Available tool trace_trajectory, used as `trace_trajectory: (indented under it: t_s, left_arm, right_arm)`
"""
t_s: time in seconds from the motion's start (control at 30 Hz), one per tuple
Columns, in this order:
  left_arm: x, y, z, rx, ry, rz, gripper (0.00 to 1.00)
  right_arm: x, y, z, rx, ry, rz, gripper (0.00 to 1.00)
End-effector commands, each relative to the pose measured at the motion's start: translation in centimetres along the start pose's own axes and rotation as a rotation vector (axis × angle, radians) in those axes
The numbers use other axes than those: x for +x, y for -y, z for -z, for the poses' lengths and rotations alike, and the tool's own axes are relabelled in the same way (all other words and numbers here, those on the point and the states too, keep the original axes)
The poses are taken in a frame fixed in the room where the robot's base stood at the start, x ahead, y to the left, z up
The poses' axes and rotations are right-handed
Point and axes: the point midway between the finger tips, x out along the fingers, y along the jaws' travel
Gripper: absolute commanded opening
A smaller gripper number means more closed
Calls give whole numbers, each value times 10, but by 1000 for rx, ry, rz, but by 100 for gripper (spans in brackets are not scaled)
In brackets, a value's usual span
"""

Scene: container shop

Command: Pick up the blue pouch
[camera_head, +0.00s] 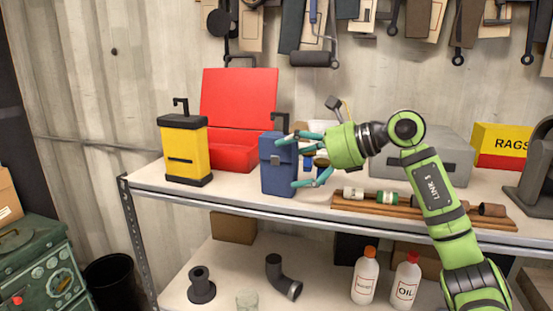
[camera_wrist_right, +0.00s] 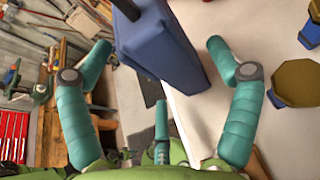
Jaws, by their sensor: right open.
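The blue pouch (camera_head: 277,170) stands upright near the front edge of the top shelf, with a dark hook on top. My right gripper (camera_head: 297,160) comes from the right, and its teal fingers are spread at the pouch's right side. In the right wrist view the pouch (camera_wrist_right: 168,45) lies ahead between the open fingers of the right gripper (camera_wrist_right: 158,75). The fingers hold nothing. My left gripper shows in neither view.
A yellow pouch (camera_head: 185,150) and an open red toolbox (camera_head: 238,105) stand left of and behind the blue pouch. A wooden rack (camera_head: 420,209) with small cylinders lies right. Bottles (camera_head: 365,277) stand on the lower shelf. Tools hang above.

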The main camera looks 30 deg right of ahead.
Motion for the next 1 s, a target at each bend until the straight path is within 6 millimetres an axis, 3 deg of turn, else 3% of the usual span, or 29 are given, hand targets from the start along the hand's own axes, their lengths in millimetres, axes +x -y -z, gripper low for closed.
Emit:
trace_trajectory:
  t_s: [0.1, 0.23, 0.53, 0.57, 0.7, 0.73, 1.0]
  left_arm:
    - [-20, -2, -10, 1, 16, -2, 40]
    - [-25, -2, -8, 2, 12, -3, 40]
    - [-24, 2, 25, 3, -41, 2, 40]
    - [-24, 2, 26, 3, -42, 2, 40]
    - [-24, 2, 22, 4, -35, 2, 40]
    - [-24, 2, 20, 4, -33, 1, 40]
    - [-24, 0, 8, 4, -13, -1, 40]
  right_arm:
    - [18, -1, -10, 3, 1, -6, 90]
    - [36, -1, -8, 2, 0, -4, 90]
    - [43, 0, -5, 1, 0, -1, 90]
    - [43, 0, -5, 1, 0, -1, 86]
    - [43, 0, -5, 1, 0, -2, 30]
    - [43, 0, -5, 1, 0, -2, 23]
    - [43, 0, -6, 0, 2, -2, 23]
